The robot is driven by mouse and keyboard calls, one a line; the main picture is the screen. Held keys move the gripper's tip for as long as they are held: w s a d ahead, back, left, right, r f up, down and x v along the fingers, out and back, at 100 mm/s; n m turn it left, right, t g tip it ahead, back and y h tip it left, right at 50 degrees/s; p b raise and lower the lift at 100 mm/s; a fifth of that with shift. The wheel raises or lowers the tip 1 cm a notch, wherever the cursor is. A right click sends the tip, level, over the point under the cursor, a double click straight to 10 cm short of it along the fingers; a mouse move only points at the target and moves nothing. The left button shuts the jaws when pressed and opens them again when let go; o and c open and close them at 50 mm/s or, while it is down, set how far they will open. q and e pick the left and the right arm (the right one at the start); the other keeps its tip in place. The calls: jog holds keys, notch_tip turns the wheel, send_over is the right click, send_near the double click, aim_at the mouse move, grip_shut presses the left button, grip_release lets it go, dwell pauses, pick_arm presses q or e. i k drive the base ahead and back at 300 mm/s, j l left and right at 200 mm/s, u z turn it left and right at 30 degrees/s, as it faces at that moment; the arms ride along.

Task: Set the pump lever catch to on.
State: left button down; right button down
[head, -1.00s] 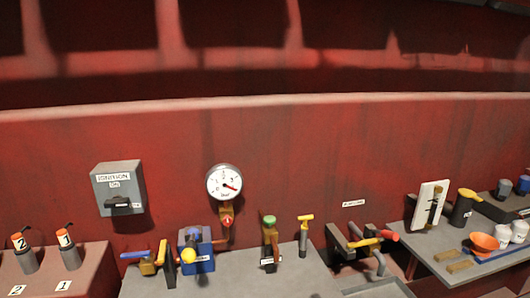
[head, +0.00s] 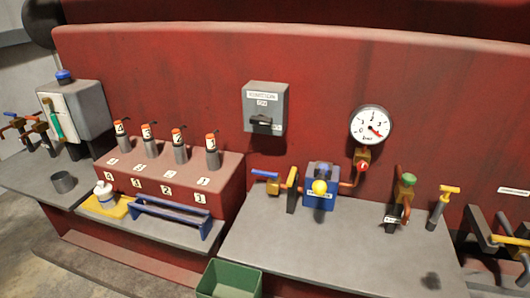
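I cannot tell for sure which part is the pump lever catch; no readable label names it. A blue unit with a yellow ball knob (head: 320,187) stands on the middle bench, with a small unreadable label on its front. A yellow lever (head: 510,240) on a dark bracket shows at the right edge, partly cut off by the frame. Neither of my grippers is in view.
The grey middle bench (head: 330,246) has clear room at its front. A pressure gauge (head: 371,125) and an ignition box (head: 265,108) are on the red wall. Several orange-topped cylinders stand left on a red step (head: 225,180). A green bin (head: 230,280) is at the front.

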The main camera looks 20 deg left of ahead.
aim_at(293, 173)
jog(key=i+j+u, duration=0.1)
jog(key=u, duration=0.25)
jog(key=i+u, duration=0.35)
